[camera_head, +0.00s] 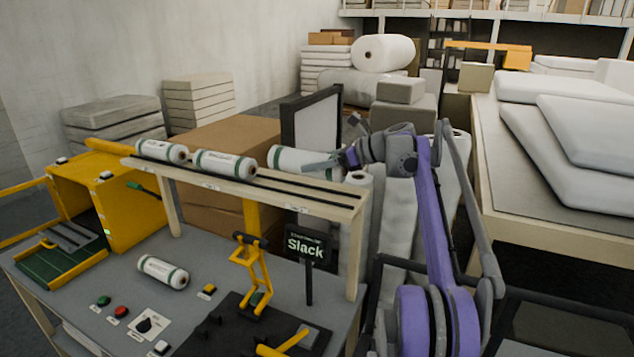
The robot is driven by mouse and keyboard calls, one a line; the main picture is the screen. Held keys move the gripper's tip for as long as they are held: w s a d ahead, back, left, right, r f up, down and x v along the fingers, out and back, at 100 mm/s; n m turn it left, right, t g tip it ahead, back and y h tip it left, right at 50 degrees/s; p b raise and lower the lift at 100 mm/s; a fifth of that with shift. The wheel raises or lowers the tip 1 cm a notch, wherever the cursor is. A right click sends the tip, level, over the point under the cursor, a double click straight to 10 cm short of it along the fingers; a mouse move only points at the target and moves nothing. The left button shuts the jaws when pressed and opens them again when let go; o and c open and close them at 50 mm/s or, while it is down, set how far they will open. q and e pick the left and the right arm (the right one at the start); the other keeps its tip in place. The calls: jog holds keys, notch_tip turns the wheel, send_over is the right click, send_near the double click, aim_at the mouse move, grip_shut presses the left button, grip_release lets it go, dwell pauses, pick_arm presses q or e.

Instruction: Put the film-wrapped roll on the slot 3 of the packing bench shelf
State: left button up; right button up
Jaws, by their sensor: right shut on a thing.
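The packing bench shelf (256,184) is a pale wooden board with dark strips along its top. Two white rolls with green bands lie on it, one at the left end (161,151) and one beside it (224,163). A third white, green-banded roll (292,160) is at the third place from the left. My right gripper (330,165) is shut on this roll at its right end. I cannot tell whether the roll touches the shelf. A similar roll (163,272) lies on the bench top below. My left gripper is not in view.
A black "Slack" sign (306,247) and a yellow lever clamp (251,275) stand on the bench under the shelf. A yellow machine (135,215) is at left. A dark-framed panel (312,125) and cardboard boxes (225,140) are behind the shelf. The shelf's right end looks clear.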

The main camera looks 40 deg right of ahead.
aim_at(345, 174)
jog(key=shift+w+d+f, duration=0.1)
jog(key=shift+w+f, duration=0.05)
jog(key=shift+f, duration=2.55)
jog(key=shift+f, duration=0.1)
jog(key=o, duration=1.3)
jog(key=v, duration=1.2)
jog(key=shift+b, duration=0.35)
